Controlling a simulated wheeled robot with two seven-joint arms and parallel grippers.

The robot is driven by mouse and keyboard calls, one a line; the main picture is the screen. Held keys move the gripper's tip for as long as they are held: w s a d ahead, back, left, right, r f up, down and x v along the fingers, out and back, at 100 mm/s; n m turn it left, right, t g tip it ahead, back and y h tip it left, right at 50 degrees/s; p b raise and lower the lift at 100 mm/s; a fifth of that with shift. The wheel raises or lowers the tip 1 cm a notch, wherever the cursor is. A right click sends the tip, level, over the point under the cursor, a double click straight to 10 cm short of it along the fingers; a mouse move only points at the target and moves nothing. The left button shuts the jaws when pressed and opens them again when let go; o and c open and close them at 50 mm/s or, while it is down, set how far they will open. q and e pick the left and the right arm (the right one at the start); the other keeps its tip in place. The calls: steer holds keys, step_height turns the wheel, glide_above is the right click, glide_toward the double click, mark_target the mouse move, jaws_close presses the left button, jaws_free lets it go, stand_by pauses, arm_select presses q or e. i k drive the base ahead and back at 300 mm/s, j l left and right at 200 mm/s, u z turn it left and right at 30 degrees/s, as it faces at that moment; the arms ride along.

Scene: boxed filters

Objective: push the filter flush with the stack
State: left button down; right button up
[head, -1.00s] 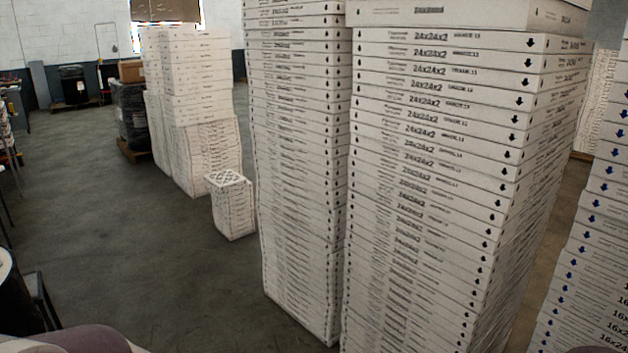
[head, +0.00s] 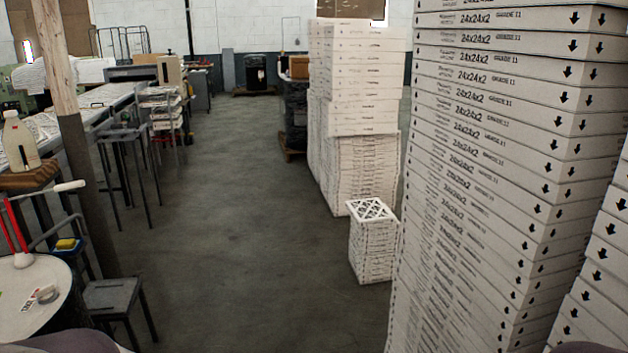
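A tall stack of white boxed filters (head: 480,190) marked 24x24x2 fills the right side of the head view, and its top is cut off by the frame. Its visible box edges look mostly even, and I cannot tell which filter, if any, sticks out. Part of another boxed stack (head: 590,290) shows at the lower right edge. Neither of my grippers is in view.
A small low stack (head: 372,245) stands on the floor left of the tall one, with larger white stacks (head: 350,110) behind. A round table (head: 30,305), a stool (head: 112,295) and a wooden post (head: 62,100) are at left. The floor (head: 240,250) between is clear.

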mark_target(368, 213)
steer(key=i+u, duration=0.45)
steer(key=i, duration=2.2)
steer(key=i+z, duration=0.2)
steer(key=i, duration=0.35)
steer(key=i+j+z, duration=0.15)
steer(key=i, duration=0.45)
steer(key=i+j+z, duration=0.2)
steer(key=i, duration=0.35)
steer(key=i+z, duration=0.4)
steer(key=i+j+z, duration=0.1)
steer(key=i+z, duration=0.35)
steer(key=i+j+z, duration=0.2)
steer(key=i+z, duration=0.2)
steer(key=k, duration=0.05)
